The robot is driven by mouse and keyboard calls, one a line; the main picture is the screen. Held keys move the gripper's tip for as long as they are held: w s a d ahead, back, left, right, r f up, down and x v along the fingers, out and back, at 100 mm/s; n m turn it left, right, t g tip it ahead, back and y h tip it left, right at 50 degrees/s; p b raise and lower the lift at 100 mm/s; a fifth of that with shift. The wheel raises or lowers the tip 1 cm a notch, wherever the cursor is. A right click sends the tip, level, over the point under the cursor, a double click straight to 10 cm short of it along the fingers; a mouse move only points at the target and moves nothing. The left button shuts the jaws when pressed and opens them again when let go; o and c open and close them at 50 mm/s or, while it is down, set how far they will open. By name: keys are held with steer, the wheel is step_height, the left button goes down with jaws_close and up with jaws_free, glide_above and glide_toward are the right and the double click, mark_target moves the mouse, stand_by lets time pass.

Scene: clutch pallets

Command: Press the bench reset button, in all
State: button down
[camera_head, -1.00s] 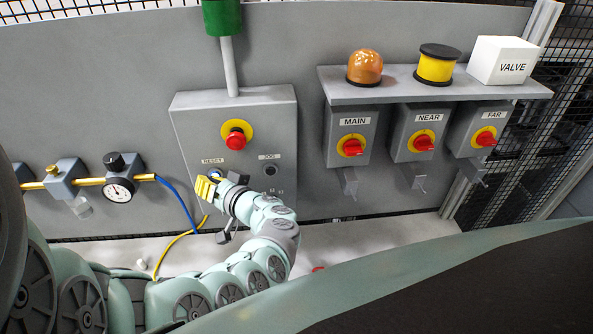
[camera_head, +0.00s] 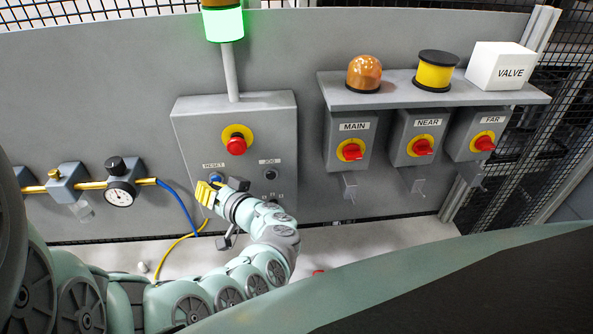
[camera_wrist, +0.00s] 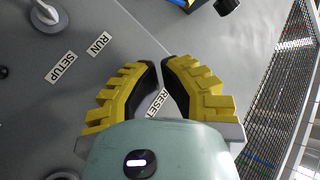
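The control box (camera_head: 188,125) on the grey panel carries a RESET label with a blue button (camera_head: 216,176) under it. The button shows just above my yellow fingers and is partly covered by them. My gripper (camera_head: 207,191) is in front of the box's lower left; whether it touches the button cannot be told. In the wrist view my gripper (camera_wrist: 160,64) has its fingertips almost together with nothing between them. The RESET label (camera_wrist: 158,103) shows between the fingers; the button is hidden there. The stack light (camera_head: 224,24) above the box glows green.
A red stop button (camera_head: 236,145) sits above RESET, and a JOG button (camera_head: 270,174) to its right. MAIN (camera_head: 351,151), NEAR (camera_head: 422,146) and FAR (camera_head: 484,143) switches are to the right. A gauge (camera_head: 120,194) and a blue hose (camera_head: 177,207) are to the left.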

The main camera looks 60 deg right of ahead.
steer(key=shift+s+a, duration=0.15)
steer(key=shift+a, duration=0.15)
steer(key=shift+s+a+p, duration=1.55)
steer(key=shift+s+a, duration=0.15)
steer(key=shift+a, duration=0.15)
